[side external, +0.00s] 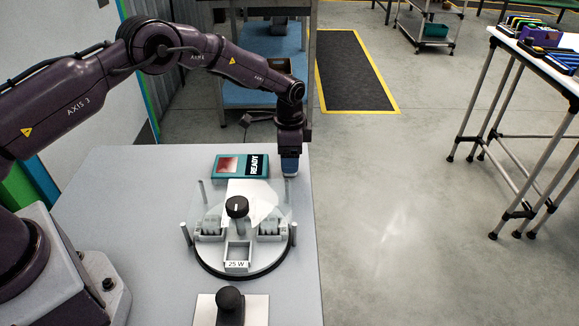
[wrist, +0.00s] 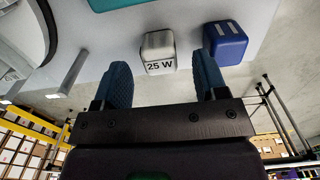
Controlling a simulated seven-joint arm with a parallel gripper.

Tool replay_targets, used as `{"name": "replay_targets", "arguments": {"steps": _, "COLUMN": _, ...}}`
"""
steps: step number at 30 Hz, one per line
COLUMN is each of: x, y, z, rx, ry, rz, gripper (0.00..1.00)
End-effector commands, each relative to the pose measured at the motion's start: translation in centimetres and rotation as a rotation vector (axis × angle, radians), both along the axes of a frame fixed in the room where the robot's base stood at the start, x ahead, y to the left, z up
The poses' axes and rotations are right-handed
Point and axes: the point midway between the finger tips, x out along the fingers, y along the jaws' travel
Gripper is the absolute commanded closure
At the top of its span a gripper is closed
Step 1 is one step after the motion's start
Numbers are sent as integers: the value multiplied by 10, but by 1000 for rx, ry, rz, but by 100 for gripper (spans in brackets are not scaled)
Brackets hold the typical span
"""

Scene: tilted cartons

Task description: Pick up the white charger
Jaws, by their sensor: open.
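The white charger (wrist: 158,52) is a small rounded block marked "25 W". My gripper is open, with a gap on both sides of the charger; I cannot tell how far the charger lies beyond the tips. In the side view my gripper (side external: 290,168) points down at the table's far right corner. The white charger cannot be made out there, probably hidden by the gripper.
A blue charger (wrist: 226,43) stands just right of the white one, close to my right finger. A teal "READY" box (side external: 241,166) lies left of the gripper. A round fixture (side external: 240,262) labelled "25 W", with upright posts, stands nearer the camera. A black knob (side external: 230,299) is in front.

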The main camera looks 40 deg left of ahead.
Motion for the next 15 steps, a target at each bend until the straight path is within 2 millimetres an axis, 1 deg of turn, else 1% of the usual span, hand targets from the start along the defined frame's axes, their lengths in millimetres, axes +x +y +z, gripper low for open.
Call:
{"name": "replay_targets", "arguments": {"steps": 1, "x": -1, "y": 0, "z": -9, "rx": 1, "ry": 2, "rz": 0, "gripper": 34}}
{"name": "replay_targets", "arguments": {"steps": 3, "x": -1, "y": 0, "z": -17, "rx": 0, "ry": 0, "rz": 0, "gripper": 34}}
{"name": "replay_targets", "arguments": {"steps": 6, "x": -1, "y": 0, "z": -24, "rx": 0, "ry": 0, "rz": 0, "gripper": 34}}
{"name": "replay_targets", "arguments": {"steps": 13, "x": 0, "y": 0, "z": -25, "rx": 0, "ry": -1, "rz": 0, "gripper": 34}}
{"name": "replay_targets", "arguments": {"steps": 14, "x": 0, "y": 0, "z": -25, "rx": 1, "ry": -1, "rz": 0, "gripper": 39}}
{"name": "replay_targets", "arguments": {"steps": 15, "x": 0, "y": 0, "z": -25, "rx": 1, "ry": -1, "rz": 0, "gripper": 48}}
